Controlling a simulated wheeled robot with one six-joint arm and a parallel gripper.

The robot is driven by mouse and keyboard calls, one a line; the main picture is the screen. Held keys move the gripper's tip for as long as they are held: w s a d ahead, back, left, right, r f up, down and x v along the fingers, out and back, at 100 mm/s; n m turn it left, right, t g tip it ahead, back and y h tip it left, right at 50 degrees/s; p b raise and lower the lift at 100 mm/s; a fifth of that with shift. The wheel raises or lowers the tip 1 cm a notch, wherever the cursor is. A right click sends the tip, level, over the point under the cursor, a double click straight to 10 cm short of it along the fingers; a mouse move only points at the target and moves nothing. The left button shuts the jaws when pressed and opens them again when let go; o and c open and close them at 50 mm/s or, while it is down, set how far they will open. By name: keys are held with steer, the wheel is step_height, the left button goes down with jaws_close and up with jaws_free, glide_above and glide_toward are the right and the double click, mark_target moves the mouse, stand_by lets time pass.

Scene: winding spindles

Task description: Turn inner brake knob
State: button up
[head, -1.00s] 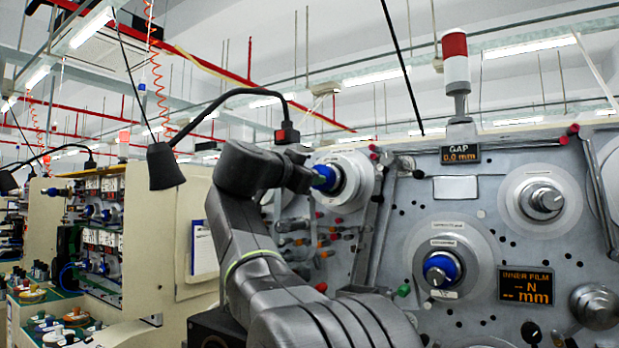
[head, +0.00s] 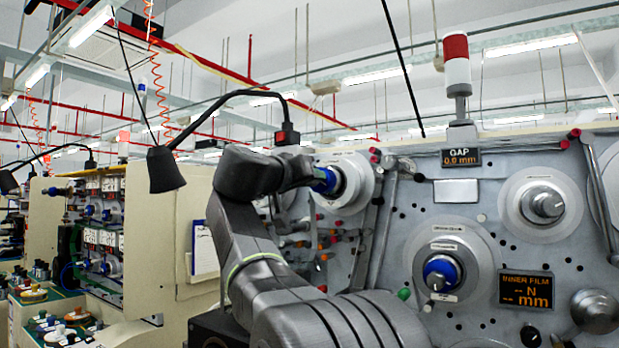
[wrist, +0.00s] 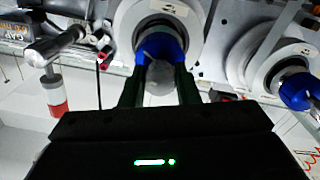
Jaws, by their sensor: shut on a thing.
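My gripper (wrist: 158,95) is shut on a grey knob (wrist: 160,78) in the wrist view, with one dark finger on each side of it. Behind the knob is a blue hub (wrist: 165,44) in front of a pale disc (wrist: 205,18). In the head view my gripper is at the upper left spindle, whose blue hub (head: 330,181) shows beside it. My wrist hides the knob there. The knob's turning angle is hard to tell.
A second blue-hubbed spindle (head: 441,272) sits lower right on the panel, beside the inner film display (head: 525,290). A signal lamp (head: 457,65) stands above the gap display (head: 461,157). A black desk lamp (head: 165,168) hangs left of my arm.

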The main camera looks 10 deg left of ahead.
steer(key=shift+n, duration=0.4)
steer(key=o, duration=1)
steer(key=shift+c, duration=0.2)
steer(key=b+v, duration=0.3)
steer(key=v, duration=1.1)
steer(key=shift+b, duration=0.35)
steer(key=shift+w, duration=0.2)
